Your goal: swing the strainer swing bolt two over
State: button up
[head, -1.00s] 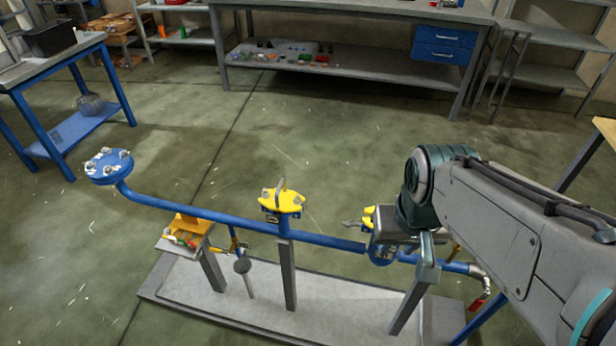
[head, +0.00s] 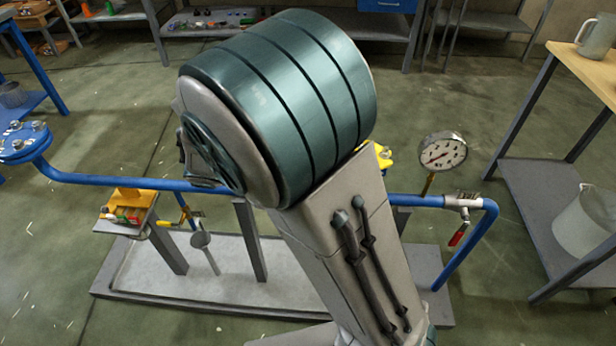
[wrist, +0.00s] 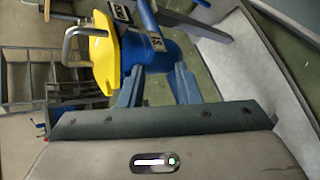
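In the wrist view, the strainer's blue body (wrist: 150,50) carries a yellow cover (wrist: 107,55) with a bent metal handle (wrist: 80,42) standing off it. I cannot clearly pick out swing bolt two. My gripper (wrist: 157,75) shows in the wrist view as two grey-blue fingers standing apart, with the blue body beyond the gap. I see nothing held between them, and I cannot tell whether they touch the strainer. In the head view, my arm hides most of the strainer and the gripper; only a yellow bit of a cover (head: 384,155) shows past the arm.
A blue pipe (head: 110,180) runs across a low grey base plate (head: 160,275). A pressure gauge (head: 441,152) and a red-handled valve (head: 461,215) are at right. A small stand with an orange piece (head: 127,195) is at left. A wooden-topped table (head: 575,75) stands at far right.

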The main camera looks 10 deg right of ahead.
jog(key=w+a+f+n+t+h+b, duration=0.35)
jog(key=a+t, duration=0.25)
jog(key=a, duration=0.2)
jog(key=shift+m, duration=0.25)
jog(key=b+x, duration=0.1)
jog(key=x, duration=0.3)
jog(key=b+x, duration=0.1)
jog(key=x, duration=0.4)
jog(key=r+b+x, duration=0.1)
jog(key=x, duration=0.3)
jog(key=shift+w+d+b, duration=0.15)
jog(key=shift+w+b, duration=0.2)
jog(key=shift+w, duration=0.1)
grip_shut()
